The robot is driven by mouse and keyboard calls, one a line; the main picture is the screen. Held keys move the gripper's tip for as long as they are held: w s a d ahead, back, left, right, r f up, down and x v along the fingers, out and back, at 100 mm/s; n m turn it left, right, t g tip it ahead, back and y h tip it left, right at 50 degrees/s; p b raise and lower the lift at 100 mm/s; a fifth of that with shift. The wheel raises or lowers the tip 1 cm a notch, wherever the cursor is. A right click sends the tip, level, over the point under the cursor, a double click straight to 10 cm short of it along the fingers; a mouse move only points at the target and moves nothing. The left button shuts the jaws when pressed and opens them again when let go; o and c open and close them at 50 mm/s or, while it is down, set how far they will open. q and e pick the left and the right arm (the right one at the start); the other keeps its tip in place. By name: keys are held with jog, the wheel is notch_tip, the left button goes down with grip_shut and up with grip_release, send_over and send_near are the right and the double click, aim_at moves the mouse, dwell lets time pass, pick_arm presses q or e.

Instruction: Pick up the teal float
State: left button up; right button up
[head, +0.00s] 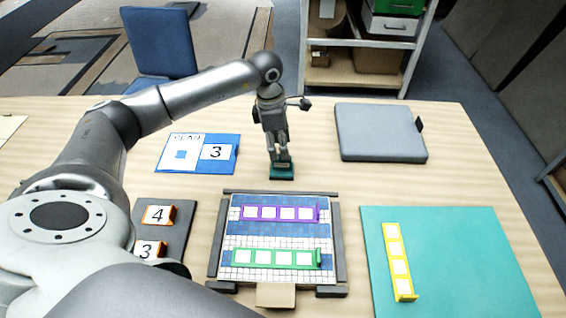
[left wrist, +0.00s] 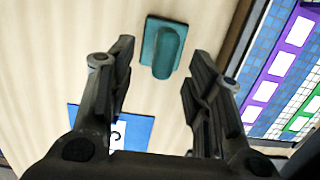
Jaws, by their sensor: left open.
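The teal float (head: 282,173) lies on the table just behind the mosaic frame. In the left wrist view, the float (left wrist: 161,50) is a teal plate with a rounded handle on top. My left gripper (head: 277,152) points down over it and hides part of it in the head view. In the left wrist view, my left gripper (left wrist: 160,55) is open, and the float shows between and beyond its fingertips. I see no contact. My right gripper is not in view.
The mosaic frame (head: 340,245) holds purple and green strips on blue-and-white tiles. A blue card (head: 228,167) marked 3 lies left of the float. A grey pad (head: 380,132) lies behind right. A teal mat (head: 460,255) with a yellow strip (head: 399,262) is front right.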

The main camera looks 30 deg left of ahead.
aim_at(282, 164)
pick_arm(q)
jog(key=shift+f, duration=0.65)
jog(key=f, duration=0.1)
jog(key=f+p, duration=0.1)
jog(key=f, duration=0.1)
jog(key=f+p, duration=0.1)
jog(key=shift+s+d+f, duration=0.1)
jog(key=shift+d+f, duration=0.05)
jog(key=shift+d, duration=0.2)
jog(key=shift+f, duration=0.2)
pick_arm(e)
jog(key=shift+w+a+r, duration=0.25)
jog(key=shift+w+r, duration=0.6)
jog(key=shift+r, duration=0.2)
pick_arm(q)
jog(key=shift+c, duration=0.8)
grip_shut()
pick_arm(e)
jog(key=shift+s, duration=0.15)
